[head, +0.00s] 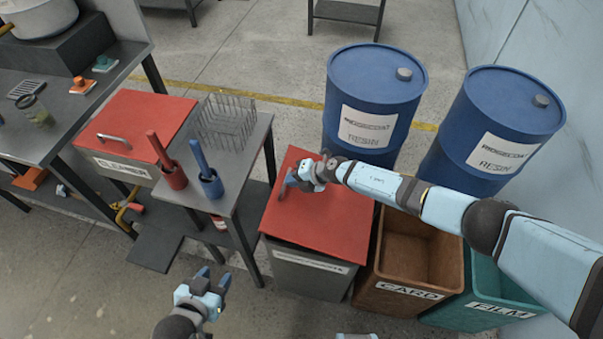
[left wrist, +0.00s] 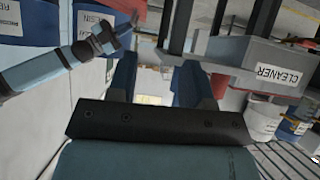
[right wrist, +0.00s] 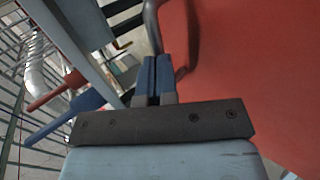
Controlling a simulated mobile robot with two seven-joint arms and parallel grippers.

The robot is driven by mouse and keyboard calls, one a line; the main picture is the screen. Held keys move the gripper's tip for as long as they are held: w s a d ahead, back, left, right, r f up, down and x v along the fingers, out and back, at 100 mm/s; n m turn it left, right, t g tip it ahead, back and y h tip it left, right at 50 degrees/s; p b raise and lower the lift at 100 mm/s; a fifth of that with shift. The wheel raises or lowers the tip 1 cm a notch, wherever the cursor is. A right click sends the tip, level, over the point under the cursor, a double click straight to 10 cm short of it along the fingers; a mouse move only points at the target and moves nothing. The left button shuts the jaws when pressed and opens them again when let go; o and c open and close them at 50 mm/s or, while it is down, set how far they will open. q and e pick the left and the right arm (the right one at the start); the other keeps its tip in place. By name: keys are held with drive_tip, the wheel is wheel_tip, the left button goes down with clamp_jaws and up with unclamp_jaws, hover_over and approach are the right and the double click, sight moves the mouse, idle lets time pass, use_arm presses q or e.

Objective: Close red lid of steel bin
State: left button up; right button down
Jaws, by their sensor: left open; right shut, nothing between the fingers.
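The steel bin (head: 308,275) stands in the middle of the head view, with a label on its front. Its red lid (head: 330,225) lies over the bin's top and looks flat or nearly so; I cannot tell whether it is fully seated. My right gripper (head: 287,184) is shut and empty at the lid's left side. In the right wrist view the red lid (right wrist: 250,70) fills the right, and a dark curved handle (right wrist: 185,71) is right beside the shut fingers (right wrist: 157,78). My left gripper (head: 213,277) is open and empty, low and left of the bin.
A brown CARD bin (head: 408,290) and teal FILM bin (head: 485,309) stand right of the steel bin. Two blue drums (head: 372,95) (head: 500,115) are behind. A grey table (head: 228,178) with red and blue holders is close on the left, beyond it a red-lidded CLEANER box (head: 140,125).

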sight(287, 189)
drive_tip(key=f+b, duration=0.1)
drive_tip(key=f, duration=0.1)
drive_tip(key=a+f+b, duration=0.1)
drive_tip(key=f, duration=0.1)
drive_tip(key=a+f+b, duration=0.1)
drive_tip(key=b, duration=0.1)
drive_tip(key=shift+w+f, duration=0.3)
drive_tip(key=shift+f, duration=0.1)
drive_tip(key=shift+a+f+b, duration=0.15)
drive_tip(key=shift+f+b, duration=0.4)
drive_tip(key=shift+s, duration=0.1)
drive_tip(key=shift+f, duration=0.15)
